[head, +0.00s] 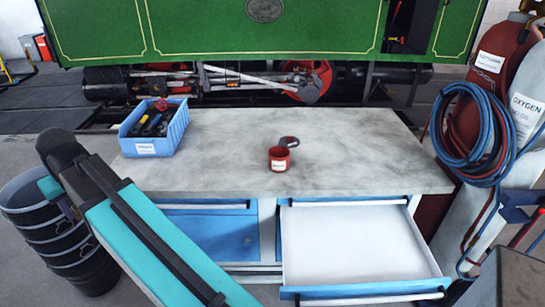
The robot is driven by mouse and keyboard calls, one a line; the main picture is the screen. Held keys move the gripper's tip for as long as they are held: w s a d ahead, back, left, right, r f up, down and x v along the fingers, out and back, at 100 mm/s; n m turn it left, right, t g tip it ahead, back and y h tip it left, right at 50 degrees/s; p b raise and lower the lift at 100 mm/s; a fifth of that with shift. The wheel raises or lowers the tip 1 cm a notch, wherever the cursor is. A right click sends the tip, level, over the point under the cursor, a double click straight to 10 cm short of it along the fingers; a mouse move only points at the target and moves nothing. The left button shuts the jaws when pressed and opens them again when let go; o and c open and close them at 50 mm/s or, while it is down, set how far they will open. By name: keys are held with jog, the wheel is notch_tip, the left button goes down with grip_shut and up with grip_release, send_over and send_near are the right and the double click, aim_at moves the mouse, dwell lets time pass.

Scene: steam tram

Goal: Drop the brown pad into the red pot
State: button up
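A small red pot (279,162) with a white label stands upright on the grey worktop, near its middle. A small dark, rounded thing with a greyish face (289,142) is just behind the pot, slightly to the right. I cannot tell whether it is the brown pad, or whether it touches the pot. No clearly brown pad shows elsewhere. My teal and black arm crosses the lower left of the head view, in front of the bench. My gripper is outside the picture.
A blue bin (154,130) of tools stands at the worktop's back left. An open, empty-looking drawer (360,245) juts from the bench front. Black stacked buckets (62,245) stand left. Gas cylinders with coiled hoses (475,140) stand right. Most of the worktop (370,150) is clear.

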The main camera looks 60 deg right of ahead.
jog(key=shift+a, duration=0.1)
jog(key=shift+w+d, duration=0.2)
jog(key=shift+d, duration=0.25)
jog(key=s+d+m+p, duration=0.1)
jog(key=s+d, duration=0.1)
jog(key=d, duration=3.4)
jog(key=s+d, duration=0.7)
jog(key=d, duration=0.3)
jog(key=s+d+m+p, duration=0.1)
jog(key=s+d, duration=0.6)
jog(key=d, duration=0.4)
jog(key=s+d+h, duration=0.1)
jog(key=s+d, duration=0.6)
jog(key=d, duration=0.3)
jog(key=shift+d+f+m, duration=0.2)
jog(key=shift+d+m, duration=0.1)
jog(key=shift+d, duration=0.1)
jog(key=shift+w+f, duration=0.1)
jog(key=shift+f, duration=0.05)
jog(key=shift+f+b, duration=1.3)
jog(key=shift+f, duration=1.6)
